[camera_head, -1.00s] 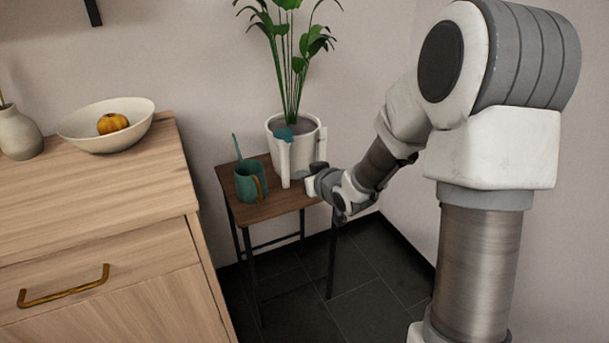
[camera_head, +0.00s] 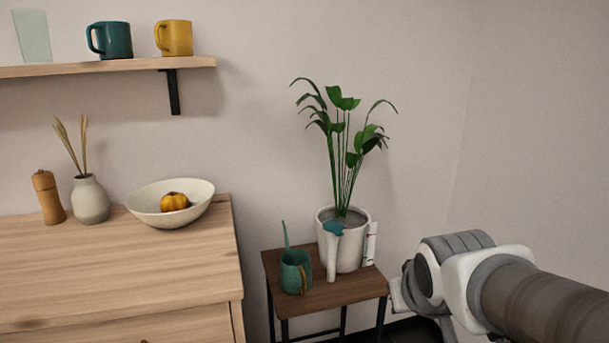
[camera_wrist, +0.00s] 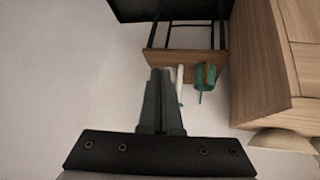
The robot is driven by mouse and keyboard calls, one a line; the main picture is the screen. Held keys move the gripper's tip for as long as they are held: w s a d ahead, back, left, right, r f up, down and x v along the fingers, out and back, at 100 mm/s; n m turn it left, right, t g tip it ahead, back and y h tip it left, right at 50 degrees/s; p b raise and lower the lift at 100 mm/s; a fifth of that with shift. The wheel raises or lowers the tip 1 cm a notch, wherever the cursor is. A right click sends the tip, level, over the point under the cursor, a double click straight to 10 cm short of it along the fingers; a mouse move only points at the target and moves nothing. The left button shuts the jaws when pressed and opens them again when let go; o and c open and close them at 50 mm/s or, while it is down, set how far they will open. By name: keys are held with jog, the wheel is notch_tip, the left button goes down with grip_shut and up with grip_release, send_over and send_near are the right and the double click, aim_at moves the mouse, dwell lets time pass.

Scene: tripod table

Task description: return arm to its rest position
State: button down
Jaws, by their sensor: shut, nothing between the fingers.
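My gripper shows in the wrist view (camera_wrist: 160,75), its dark fingers together with nothing between them. In the head view my arm comes in from the lower right, and its far end is beside the right edge of the small brown table (camera_head: 325,296); the fingertips cannot be made out there. On the table stand a white pot (camera_head: 350,258) with a green plant (camera_head: 345,150), a teal mug (camera_head: 296,273) and a slim white object with a teal top (camera_head: 332,258). The mug also shows in the wrist view (camera_wrist: 206,77).
A wooden cabinet (camera_head: 110,270) stands left of the table, with a white bowl (camera_head: 150,205), a vase (camera_head: 90,200) and a wooden mill (camera_head: 48,197) on it. A shelf (camera_head: 110,68) with mugs hangs above. The wall right of the plant is bare.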

jog(key=s+a+g+y, duration=0.1)
jog(key=s+a+g, duration=0.1)
jog(key=s, duration=0.9)
notch_tip(320, 180, up, 29)
jog(key=p, duration=2.8)
jog(key=shift+s+m+p, duration=0.3)
jog(key=shift+s, duration=0.05)
jog(key=shift+d, duration=0.1)
